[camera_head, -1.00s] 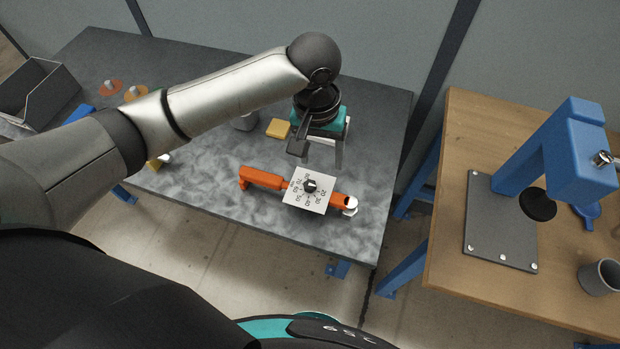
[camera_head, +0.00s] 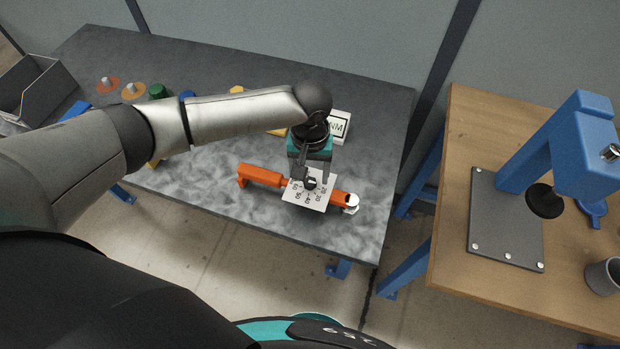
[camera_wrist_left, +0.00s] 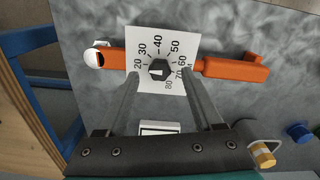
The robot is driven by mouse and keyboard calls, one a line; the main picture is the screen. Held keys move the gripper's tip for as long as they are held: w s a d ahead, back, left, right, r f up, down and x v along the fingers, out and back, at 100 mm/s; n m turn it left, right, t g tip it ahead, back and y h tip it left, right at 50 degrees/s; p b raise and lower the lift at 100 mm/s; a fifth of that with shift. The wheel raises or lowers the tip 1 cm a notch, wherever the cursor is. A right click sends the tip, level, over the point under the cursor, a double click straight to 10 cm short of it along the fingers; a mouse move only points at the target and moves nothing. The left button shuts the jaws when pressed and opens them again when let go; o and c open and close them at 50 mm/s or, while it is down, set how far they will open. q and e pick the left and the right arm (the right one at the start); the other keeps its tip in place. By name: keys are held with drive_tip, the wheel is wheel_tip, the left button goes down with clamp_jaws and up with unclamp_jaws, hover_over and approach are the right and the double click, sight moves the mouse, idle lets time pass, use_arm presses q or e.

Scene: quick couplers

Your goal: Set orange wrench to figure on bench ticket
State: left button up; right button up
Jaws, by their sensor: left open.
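The orange wrench (camera_head: 262,177) lies on the grey bench, with a white square dial plate (camera_head: 308,201) at its middle. The wrist view shows the wrench (camera_wrist_left: 235,69) with the plate (camera_wrist_left: 178,38) marked 20 to 80 around a dark knob (camera_wrist_left: 159,69). The knob's white mark seems to point left, near 20. My left gripper (camera_head: 309,180) is above the plate, open, its fingers (camera_wrist_left: 160,84) on either side of the knob and apart from it. A white card (camera_head: 340,124) reading "NM" stands behind the gripper, mostly hidden. My right gripper is not in view.
A grey bin (camera_head: 40,88) and orange discs (camera_head: 108,84) are at the bench's far left. A green cylinder (camera_head: 157,91) stands behind my left arm. A wooden table (camera_head: 470,130) with a blue press (camera_head: 565,150) is at the right, across a gap.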

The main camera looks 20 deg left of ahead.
sight(310, 184)
use_arm(q)
drive_tip(key=shift+f, duration=1.15)
clamp_jaws()
